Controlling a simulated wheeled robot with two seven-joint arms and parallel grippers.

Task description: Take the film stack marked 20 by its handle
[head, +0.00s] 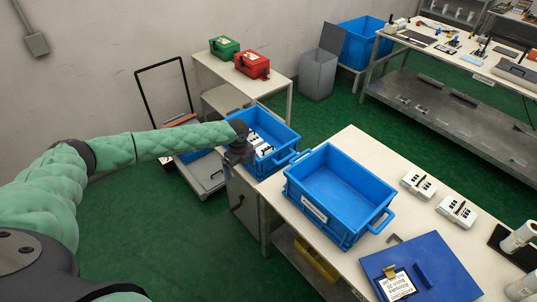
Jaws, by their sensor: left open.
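White pieces with dark marks (263,149), which look like film stacks, lie in the far blue crate (283,133). They are too small for me to read a 20 or make out a handle. My left gripper (238,157) is dark and open, at the near left edge of that crate, and its wrist hides part of the crate. I cannot tell whether it touches anything. Two more white blocks with dark marks, one (418,185) behind the other (457,211), sit on the near table. My right gripper is out of view.
An empty blue crate (300,176) stands on the near table (352,143), right of my gripper. A blue lid (448,275) with a printed card (397,285) lies in front. Green (224,47) and red (252,64) boxes stand on a table behind.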

